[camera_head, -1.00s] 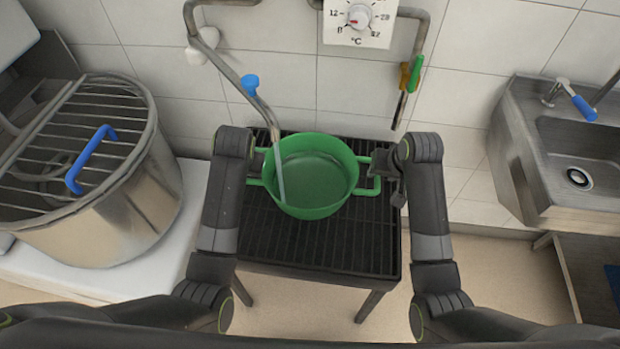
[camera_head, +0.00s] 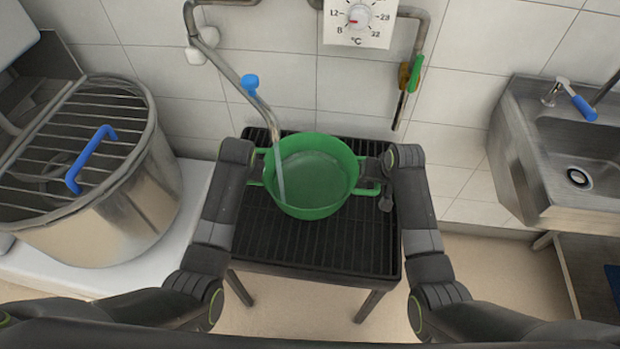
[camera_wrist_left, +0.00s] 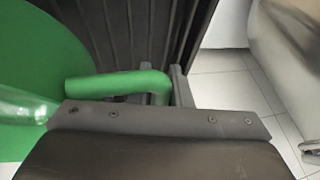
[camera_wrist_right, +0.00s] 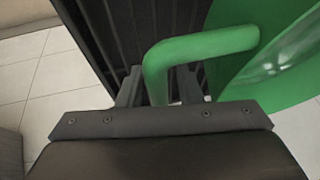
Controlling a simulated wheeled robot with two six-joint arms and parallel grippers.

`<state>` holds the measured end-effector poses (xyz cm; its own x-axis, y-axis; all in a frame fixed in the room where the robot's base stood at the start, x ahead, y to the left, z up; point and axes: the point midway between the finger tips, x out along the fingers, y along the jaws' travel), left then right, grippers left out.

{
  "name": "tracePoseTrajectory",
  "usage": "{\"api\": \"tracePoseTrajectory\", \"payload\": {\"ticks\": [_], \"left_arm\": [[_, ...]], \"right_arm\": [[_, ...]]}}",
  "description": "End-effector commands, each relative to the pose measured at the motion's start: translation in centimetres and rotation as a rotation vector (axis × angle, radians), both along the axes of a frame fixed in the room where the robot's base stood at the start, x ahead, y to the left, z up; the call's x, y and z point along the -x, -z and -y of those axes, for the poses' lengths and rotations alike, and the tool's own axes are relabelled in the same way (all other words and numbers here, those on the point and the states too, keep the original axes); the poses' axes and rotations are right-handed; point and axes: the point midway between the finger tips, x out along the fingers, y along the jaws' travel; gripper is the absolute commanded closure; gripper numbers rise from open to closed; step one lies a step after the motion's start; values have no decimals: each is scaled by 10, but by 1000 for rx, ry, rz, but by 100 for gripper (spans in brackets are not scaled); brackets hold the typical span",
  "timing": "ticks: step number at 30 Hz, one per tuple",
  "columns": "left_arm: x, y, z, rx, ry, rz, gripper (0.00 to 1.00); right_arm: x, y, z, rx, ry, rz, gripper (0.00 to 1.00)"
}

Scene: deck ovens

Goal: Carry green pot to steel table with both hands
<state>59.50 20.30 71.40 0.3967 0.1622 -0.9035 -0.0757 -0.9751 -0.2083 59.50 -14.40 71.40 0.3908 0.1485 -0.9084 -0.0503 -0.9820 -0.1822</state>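The green pot (camera_head: 312,205) stands upright on a black slatted stand (camera_head: 320,245) near the wall, with clear liquid inside. My left gripper (camera_head: 258,164) is at its left handle. In the left wrist view that handle (camera_wrist_left: 115,86) crosses between the camera and the fingers, with one finger (camera_wrist_left: 180,86) beside its bend; the other is mostly hidden. My right gripper (camera_head: 378,172) is at the right handle. In the right wrist view that handle (camera_wrist_right: 190,48) bends down between two spread fingers, with a gap on one side. I cannot make out a steel table.
A bent grey pipe (camera_head: 235,78) with a blue knob (camera_head: 250,84) ends over the pot. A large steel kettle (camera_head: 125,215) with a grate stands left. A steel sink (camera_head: 530,185) is right. A temperature dial (camera_head: 358,18) hangs on the tiled wall behind.

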Motion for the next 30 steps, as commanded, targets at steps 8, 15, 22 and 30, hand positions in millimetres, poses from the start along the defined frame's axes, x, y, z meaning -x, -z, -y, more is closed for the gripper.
{"api": "tracePoseTrajectory", "payload": {"ticks": [8,15,22,30], "left_arm": [[0,0,0,0,0,0,100],[0,0,0,0,0,0,100],[0,0,0,0,0,0,100],[0,0,0,0,0,-1,100]], "right_arm": [[0,0,0,0,0,0,100],[0,0,0,0,0,0,100],[0,0,0,0,0,0,100],[0,0,0,1,0,0,100]]}}
